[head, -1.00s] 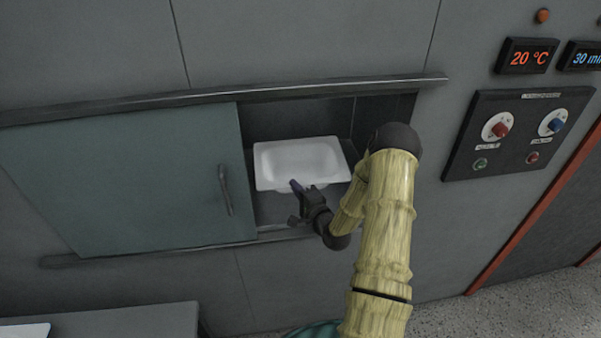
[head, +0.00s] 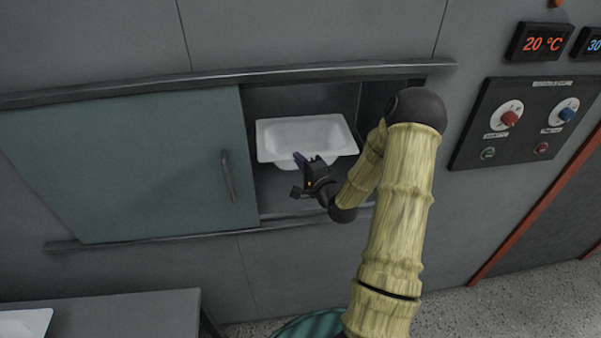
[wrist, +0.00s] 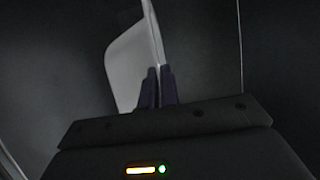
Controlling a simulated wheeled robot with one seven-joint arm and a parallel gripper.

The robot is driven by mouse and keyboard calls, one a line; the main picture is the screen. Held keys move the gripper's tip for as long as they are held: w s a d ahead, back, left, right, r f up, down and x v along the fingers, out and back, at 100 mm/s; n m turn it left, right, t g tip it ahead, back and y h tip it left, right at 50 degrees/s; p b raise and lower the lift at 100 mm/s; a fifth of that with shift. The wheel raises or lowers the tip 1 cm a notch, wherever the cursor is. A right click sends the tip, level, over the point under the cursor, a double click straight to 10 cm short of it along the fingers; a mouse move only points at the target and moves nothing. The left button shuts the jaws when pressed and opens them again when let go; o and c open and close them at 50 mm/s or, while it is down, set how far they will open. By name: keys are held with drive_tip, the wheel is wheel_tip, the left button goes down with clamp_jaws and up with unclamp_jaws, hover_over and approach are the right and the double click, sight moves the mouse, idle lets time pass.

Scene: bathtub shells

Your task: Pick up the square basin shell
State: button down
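The white square basin shell (head: 304,138) is in the open right part of a wall recess, with its hollow facing up and toward me. It also shows edge-on in the wrist view (wrist: 130,65). My gripper (head: 299,159) is at the shell's front rim. In the wrist view my two dark fingers (wrist: 157,88) are close together with the rim between them, so it is shut on the shell. The shell appears held above the recess floor; its underside is partly hidden by my gripper.
A teal sliding door (head: 130,160) with a handle (head: 228,176) covers the recess's left part. A control panel (head: 527,117) is on the wall at right. A grey bench (head: 125,310) at lower left bears another white shell (head: 24,324). Metal rails (head: 200,82) edge the recess.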

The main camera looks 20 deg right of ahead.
wheel_tip(320, 180, up, 4)
drive_tip(key=shift+f, duration=0.15)
drive_tip(key=shift+w, duration=0.15)
idle(0.6)
